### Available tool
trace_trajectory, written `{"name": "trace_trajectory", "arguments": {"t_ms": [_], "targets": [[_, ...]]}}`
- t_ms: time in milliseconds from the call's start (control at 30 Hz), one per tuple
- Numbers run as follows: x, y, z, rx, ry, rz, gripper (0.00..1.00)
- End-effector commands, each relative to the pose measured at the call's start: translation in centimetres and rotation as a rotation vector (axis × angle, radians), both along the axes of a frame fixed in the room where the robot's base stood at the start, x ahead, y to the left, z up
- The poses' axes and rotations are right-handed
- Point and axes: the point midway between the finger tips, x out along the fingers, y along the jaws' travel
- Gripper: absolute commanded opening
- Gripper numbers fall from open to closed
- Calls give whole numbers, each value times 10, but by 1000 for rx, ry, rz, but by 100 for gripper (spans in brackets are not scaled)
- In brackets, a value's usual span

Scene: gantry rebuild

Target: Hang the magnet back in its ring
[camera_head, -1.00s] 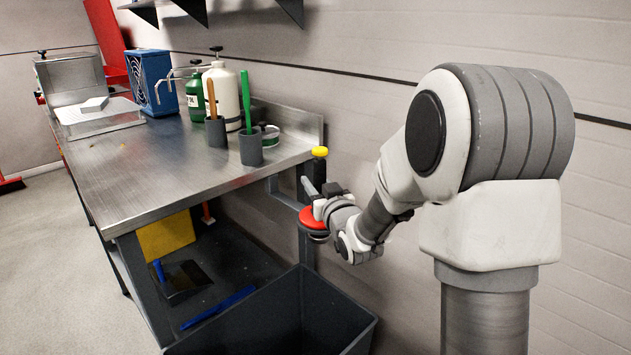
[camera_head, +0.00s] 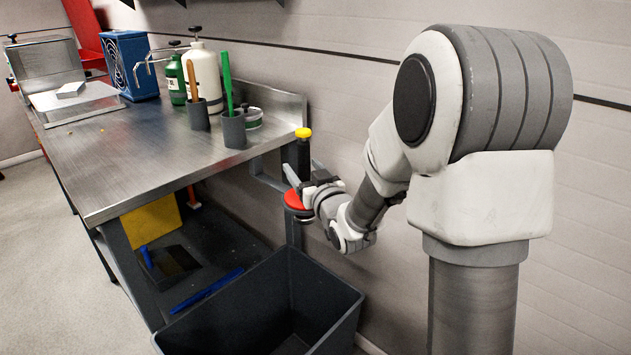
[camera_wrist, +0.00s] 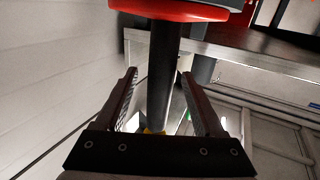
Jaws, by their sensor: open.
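The magnet stands upright at the bench's right end, with a black shaft (camera_head: 303,156) and a yellow knob (camera_head: 303,132) on top. A red disc (camera_head: 293,200) is around or under its lower part; I cannot tell whether it is the magnet's head or the ring. My gripper (camera_head: 304,184) is beside the shaft, just above the red disc. In the wrist view, my open gripper (camera_wrist: 160,76) has a finger on each side of the shaft (camera_wrist: 163,75). The red disc (camera_wrist: 175,10) is beyond the fingertips, and the yellow knob (camera_wrist: 150,131) shows low down.
A dark open bin (camera_head: 262,318) stands on the floor below. The metal bench (camera_head: 130,150) carries cups (camera_head: 233,130), bottles (camera_head: 206,75) and a blue box (camera_head: 131,65) towards the back. A pale wall (camera_head: 345,70) runs close behind the magnet and my arm.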

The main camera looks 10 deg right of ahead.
Motion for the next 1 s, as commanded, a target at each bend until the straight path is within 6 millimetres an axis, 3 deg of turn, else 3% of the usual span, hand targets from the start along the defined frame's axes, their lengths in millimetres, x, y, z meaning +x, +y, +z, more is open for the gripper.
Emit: {"name": "trace_trajectory", "arguments": {"t_ms": [300, 400, 733, 1000], "targets": [[-66, -10, 2, 0, 0, -2, 70], [-76, -12, 0, -1, -4, -1, 70], [-93, -14, 2, -7, 9, -6, 70], [-103, -21, 5, -76, 170, -75, 70]]}}
